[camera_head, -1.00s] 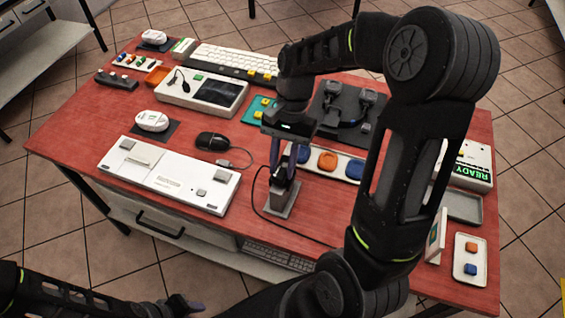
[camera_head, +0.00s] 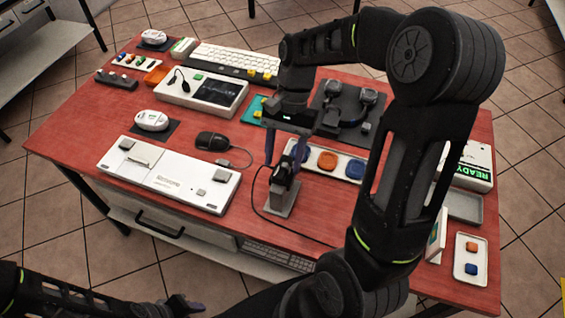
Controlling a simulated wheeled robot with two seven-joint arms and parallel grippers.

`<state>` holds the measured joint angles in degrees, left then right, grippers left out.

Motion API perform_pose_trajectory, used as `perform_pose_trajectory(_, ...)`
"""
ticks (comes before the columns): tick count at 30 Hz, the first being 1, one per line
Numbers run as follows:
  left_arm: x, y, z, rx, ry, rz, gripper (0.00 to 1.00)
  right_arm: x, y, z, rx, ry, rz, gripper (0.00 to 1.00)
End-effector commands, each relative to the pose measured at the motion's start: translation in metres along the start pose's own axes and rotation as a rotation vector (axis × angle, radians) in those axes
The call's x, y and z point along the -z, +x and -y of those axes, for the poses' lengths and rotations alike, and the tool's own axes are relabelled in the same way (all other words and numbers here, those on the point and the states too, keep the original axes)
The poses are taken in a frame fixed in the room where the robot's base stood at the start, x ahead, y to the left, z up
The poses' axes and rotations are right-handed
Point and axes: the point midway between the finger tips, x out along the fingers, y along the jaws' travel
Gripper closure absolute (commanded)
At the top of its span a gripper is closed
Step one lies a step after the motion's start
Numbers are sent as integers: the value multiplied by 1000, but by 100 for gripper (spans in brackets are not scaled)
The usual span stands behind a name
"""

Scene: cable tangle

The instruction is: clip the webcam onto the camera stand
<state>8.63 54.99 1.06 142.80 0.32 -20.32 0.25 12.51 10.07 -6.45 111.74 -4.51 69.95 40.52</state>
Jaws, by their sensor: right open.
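The small black webcam (camera_head: 281,177) sits at the top of the grey camera stand (camera_head: 282,202), near the middle of the red table. Whether its clip grips the stand is too small to tell. A thin black cable runs from there along the table. My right gripper (camera_head: 284,160) points down just above the webcam, its fingers open and apart to either side with nothing visibly held. My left gripper (camera_head: 188,304) is low at the bottom edge, away from the table top; its fingers are too unclear to judge.
A white panel device (camera_head: 165,175) and a black mouse (camera_head: 211,141) lie left of the stand. A tray with blue and orange round pieces (camera_head: 327,161) is close behind it. A dark mat with black parts (camera_head: 345,110) lies beyond.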

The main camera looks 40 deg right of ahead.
Motion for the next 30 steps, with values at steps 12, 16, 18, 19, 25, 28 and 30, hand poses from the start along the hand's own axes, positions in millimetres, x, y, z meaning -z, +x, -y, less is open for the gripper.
perform_pose_trajectory(12,1,5,1,-2,2,-2,64,0,-57,0,1,0,-1,48)
perform_pose_trajectory(16,1,5,1,-2,2,-2,64,0,-60,0,1,0,-1,48)
perform_pose_trajectory(18,1,5,1,-2,2,-2,64,0,-59,0,1,0,0,48)
perform_pose_trajectory(19,1,5,1,-2,2,-2,64,0,-59,0,1,0,0,48)
perform_pose_trajectory(25,1,5,1,-2,1,-2,64,0,-59,0,1,0,0,48)
perform_pose_trajectory(28,1,5,1,-2,1,-2,64,0,-59,0,1,0,0,48)
perform_pose_trajectory(30,1,5,1,-2,1,-2,64,0,-59,0,0,0,0,48)
